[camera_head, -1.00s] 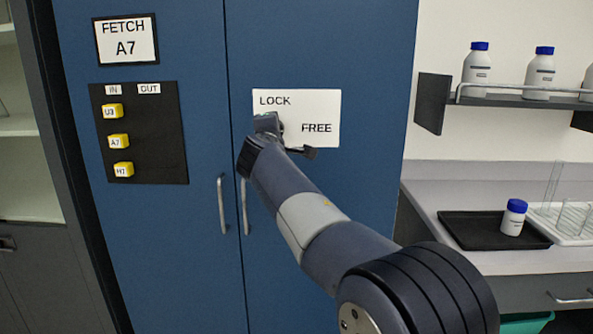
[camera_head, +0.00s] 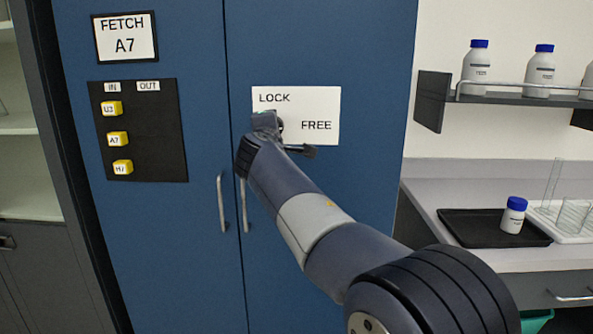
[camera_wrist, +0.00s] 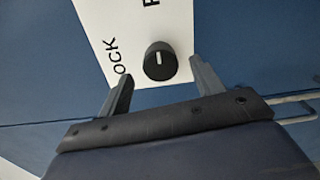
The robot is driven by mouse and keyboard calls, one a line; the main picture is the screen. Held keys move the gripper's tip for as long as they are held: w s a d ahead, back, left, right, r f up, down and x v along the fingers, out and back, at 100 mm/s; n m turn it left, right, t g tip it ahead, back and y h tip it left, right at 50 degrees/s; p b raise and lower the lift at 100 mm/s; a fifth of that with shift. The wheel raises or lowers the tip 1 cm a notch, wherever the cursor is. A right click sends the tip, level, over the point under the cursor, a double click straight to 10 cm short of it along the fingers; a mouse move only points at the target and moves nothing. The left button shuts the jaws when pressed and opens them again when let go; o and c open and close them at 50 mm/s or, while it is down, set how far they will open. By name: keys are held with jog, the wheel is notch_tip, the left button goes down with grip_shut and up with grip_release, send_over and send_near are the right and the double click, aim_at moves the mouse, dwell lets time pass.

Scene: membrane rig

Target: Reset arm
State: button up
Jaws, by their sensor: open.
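My gripper (camera_wrist: 163,88) is open in front of the white LOCK/FREE plate (camera_head: 322,106) on the blue cabinet door. In the wrist view a black round knob (camera_wrist: 160,60) with a white mark sits on the plate, just beyond and between my two fingertips. The fingers are spread to either side of it, and I see no contact. In the head view my gripper and wrist hide most of the knob.
The blue cabinet (camera_head: 365,45) has two vertical handles (camera_head: 222,205) below the plate. A sign (camera_head: 125,37) reads FETCH A7, above a black IN/OUT board (camera_head: 160,140) with yellow tags. At right are a bottle shelf (camera_head: 520,98) and a black tray (camera_head: 480,228) holding a bottle.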

jog(key=s+b, duration=0.2)
jog(key=s, duration=0.6)
jog(key=w+p, duration=0.2)
jog(key=w, duration=0.4)
jog(key=w+p, duration=0.2)
jog(key=w, duration=0.3)
jog(key=shift+w+d+r, duration=0.1)
jog(key=shift+w+r, duration=0.1)
jog(key=shift+w, duration=0.15)
jog(key=n+p, duration=1.7)
jog(key=shift+s+f+n, duration=0.1)
jog(key=shift+s+n, duration=0.05)
jog(key=shift+n, duration=0.25)
